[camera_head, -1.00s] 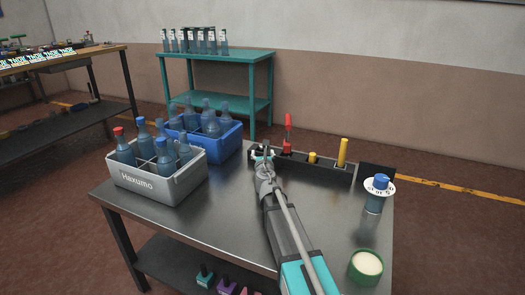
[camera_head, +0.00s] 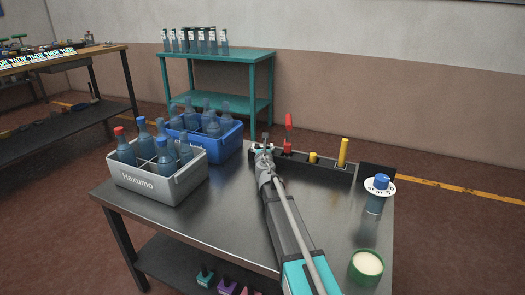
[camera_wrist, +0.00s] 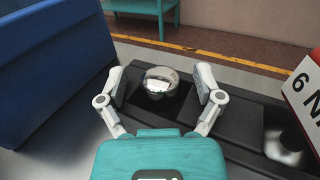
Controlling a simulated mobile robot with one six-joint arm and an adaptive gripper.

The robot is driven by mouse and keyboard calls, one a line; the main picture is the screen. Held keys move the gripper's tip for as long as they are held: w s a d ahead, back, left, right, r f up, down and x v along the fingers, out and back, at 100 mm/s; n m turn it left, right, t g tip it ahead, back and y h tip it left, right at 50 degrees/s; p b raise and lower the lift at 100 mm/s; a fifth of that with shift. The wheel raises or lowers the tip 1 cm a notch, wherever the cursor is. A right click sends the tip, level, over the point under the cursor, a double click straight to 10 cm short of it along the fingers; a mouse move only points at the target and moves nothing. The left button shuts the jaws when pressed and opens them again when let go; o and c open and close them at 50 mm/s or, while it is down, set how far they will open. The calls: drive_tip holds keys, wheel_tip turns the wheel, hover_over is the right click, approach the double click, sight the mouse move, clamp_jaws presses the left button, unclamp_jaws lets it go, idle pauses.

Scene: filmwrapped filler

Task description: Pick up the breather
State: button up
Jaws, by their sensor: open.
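A shiny round-topped metal piece (camera_wrist: 161,80), which may be the breather, sits in a compartment of the black tray (camera_wrist: 240,125). My gripper (camera_wrist: 162,90) is open, with one finger on each side of the metal piece in the wrist picture. I cannot tell whether either finger touches it. In the head view my gripper (camera_head: 265,146) is at the left end of the black tray (camera_head: 325,174), and the metal piece cannot be made out there.
A blue crate (camera_wrist: 45,75) of bottles stands close at left. A grey crate (camera_head: 160,187) of bottles is nearer. The tray also holds a red piece (camera_head: 288,146) and yellow pieces (camera_head: 343,152). A tagged bottle (camera_head: 375,203) and green-rimmed round container (camera_head: 366,267) stand right.

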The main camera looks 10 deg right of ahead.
clamp_jaws()
idle(0.5)
drive_tip(key=shift+r, duration=0.2)
wheel_tip(320, 180, up, 10)
drive_tip(key=p, duration=1)
drive_tip(key=shift+f, duration=0.15)
drive_tip(key=shift+s, duration=0.2)
idle(0.9)
